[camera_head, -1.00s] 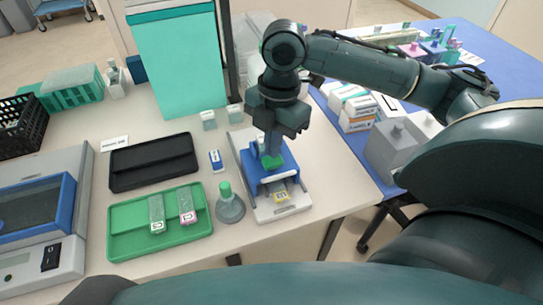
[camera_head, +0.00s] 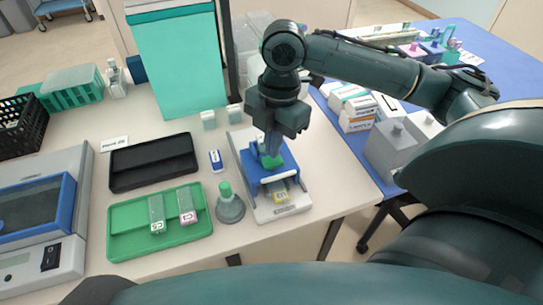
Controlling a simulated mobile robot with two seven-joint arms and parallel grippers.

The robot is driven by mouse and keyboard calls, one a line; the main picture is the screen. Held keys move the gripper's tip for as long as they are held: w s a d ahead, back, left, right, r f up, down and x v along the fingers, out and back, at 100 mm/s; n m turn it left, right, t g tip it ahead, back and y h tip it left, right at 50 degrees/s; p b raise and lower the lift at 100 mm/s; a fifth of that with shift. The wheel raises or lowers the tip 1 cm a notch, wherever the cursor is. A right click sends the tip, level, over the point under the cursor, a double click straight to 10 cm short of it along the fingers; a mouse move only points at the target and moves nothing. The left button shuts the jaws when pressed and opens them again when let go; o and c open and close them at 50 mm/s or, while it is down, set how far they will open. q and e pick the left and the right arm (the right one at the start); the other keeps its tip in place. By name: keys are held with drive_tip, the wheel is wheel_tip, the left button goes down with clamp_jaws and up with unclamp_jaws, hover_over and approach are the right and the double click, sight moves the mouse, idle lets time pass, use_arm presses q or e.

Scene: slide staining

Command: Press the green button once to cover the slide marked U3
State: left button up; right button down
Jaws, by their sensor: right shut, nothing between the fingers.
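A white and blue device (camera_head: 300,198) stands near the front right of the bench. Its green button (camera_head: 271,161) is on top of the blue part, directly under my right gripper (camera_head: 271,150). The gripper is shut, points down, and its tips appear to touch the button, partly hiding it. A slide with a yellow label (camera_head: 281,196) lies in the front of the device, under the blue part; its mark is too small to read. Two more slides, one with a white label (camera_head: 158,226) and one with a pink label (camera_head: 188,217), lie on a green tray (camera_head: 130,243). My left gripper is not in view.
A flask with a green cap (camera_head: 230,209) stands close to the device's left side. A black tray (camera_head: 150,165) and a small blue and white item (camera_head: 216,160) lie behind the green tray. Small boxes (camera_head: 357,112) and a grey container (camera_head: 392,148) are on the blue table at right.

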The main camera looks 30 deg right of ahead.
drive_tip(key=shift+f, duration=0.3)
idle(0.5)
drive_tip(key=shift+f, duration=0.4)
drive_tip(key=shift+f+b, duration=0.35)
drive_tip(key=shift+f, duration=0.15)
idle(0.3)
drive_tip(key=shift+r, duration=0.15)
wheel_tip(320, 180, up, 3)
drive_tip(key=p, duration=0.3)
drive_tip(key=shift+f+p, duration=0.2)
drive_tip(key=shift+p, duration=0.15)
drive_tip(key=shift+r+p, duration=0.55)
drive_tip(key=shift+r, duration=1.55)
drive_tip(key=shift+s, duration=0.1)
